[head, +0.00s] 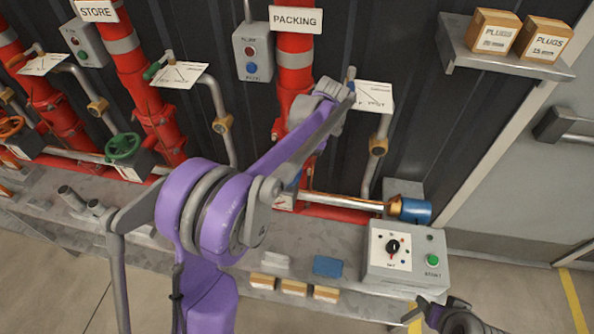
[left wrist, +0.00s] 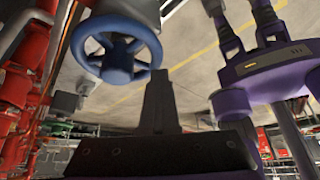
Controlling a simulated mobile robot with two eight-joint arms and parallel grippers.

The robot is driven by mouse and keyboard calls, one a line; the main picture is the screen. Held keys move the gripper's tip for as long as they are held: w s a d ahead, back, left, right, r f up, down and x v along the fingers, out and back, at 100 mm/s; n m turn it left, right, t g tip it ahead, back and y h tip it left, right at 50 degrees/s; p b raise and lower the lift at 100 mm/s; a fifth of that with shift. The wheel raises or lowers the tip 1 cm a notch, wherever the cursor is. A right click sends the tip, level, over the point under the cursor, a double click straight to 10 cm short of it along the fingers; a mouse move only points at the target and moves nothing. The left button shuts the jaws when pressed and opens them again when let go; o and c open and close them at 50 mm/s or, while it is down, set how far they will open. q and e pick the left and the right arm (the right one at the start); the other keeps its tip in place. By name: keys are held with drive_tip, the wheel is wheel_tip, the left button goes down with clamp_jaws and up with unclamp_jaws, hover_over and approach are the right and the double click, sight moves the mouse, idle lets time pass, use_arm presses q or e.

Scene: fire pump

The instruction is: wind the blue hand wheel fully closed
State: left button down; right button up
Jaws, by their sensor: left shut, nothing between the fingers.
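The blue hand wheel (left wrist: 116,48) shows in the left wrist view, at the upper left, with its rim and spokes clear. My left gripper (left wrist: 160,85) is shut and empty. In the left wrist view its fingers point up the picture, just right of and below the wheel, with no visible grip on it. In the head view its fingertips are hidden. My right gripper (head: 450,316) is partly in view at the bottom edge; its jaws are unclear.
A green hand wheel (head: 123,147) and an orange one (head: 11,127) sit on pipes to the left. A control box (head: 405,258) with a black knob and green button stands on the bench. A shelf (head: 505,62) holds two PLUGS boxes.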

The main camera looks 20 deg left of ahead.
use_arm(q)
drive_tip(key=s+m+y, duration=0.1)
drive_tip(key=m, duration=0.1)
drive_tip(key=s+a+m+t, duration=0.1)
drive_tip(key=m, duration=0.1)
drive_tip(key=shift+a+m+t+y, duration=0.15)
drive_tip(key=shift+m+t+y, duration=0.15)
drive_tip(key=shift+y, duration=0.1)
use_arm(e)
drive_tip(key=shift+s+f, duration=0.3)
drive_tip(key=shift+f, duration=0.3)
use_arm(q)
drive_tip(key=c, duration=1.3)
unclamp_jaws()
drive_tip(key=shift+s, duration=0.1)
